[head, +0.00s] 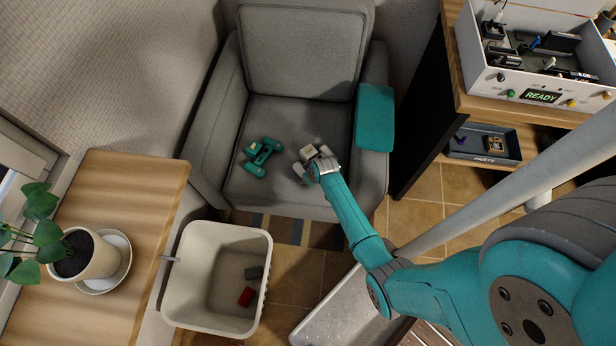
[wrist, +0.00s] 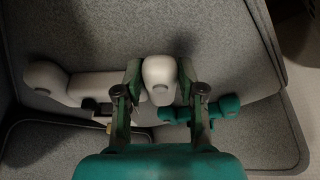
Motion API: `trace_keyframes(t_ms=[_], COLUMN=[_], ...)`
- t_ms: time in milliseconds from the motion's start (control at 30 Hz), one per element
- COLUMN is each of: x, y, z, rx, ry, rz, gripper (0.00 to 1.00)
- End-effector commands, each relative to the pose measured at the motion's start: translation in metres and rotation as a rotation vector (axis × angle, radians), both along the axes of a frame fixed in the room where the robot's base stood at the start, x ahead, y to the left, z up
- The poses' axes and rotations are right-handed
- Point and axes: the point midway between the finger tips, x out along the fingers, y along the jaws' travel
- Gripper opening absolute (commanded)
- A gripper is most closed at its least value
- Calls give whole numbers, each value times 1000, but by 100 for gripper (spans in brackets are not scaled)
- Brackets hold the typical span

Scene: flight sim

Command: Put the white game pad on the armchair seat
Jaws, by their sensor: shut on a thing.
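The white game pad (head: 308,153) is at the armchair seat (head: 285,120), right of the middle in the head view. My gripper (head: 318,166) reaches it from the front right and is shut on it. In the wrist view my gripper (wrist: 158,82) has its fingers on both sides of one rounded end of the white game pad (wrist: 85,87), whose other end extends left. The pad is at or just above the seat cushion; I cannot tell if it touches. Part of it is hidden behind the fingers.
A teal game pad (head: 262,156) lies on the seat beside the white one. A teal cloth (head: 374,117) covers the right armrest. A cream bin (head: 217,235) stands before the chair. A wooden table (head: 140,190) with a plant is left; a shelf unit (head: 430,125) is right.

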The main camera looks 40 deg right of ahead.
Motion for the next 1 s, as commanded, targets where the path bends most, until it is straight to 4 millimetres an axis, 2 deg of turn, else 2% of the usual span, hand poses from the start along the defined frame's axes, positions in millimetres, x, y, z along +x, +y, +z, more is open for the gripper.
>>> trace_keyframes(t_ms=[333, 367, 433, 467, 800, 1000], x=[1, 0, 0, 0, 0, -7], y=[0, 0, 0, 0, 0, 1], z=[-3, -3, -3, -3, -1, 15], rx=[-2, 0, 0, 0, 0, -1], ry=[-2, 0, -1, -1, -1, -2], rz=[1, 0, 0, 0, 0, 0], gripper=[0, 44, 61, 64, 64, 64])
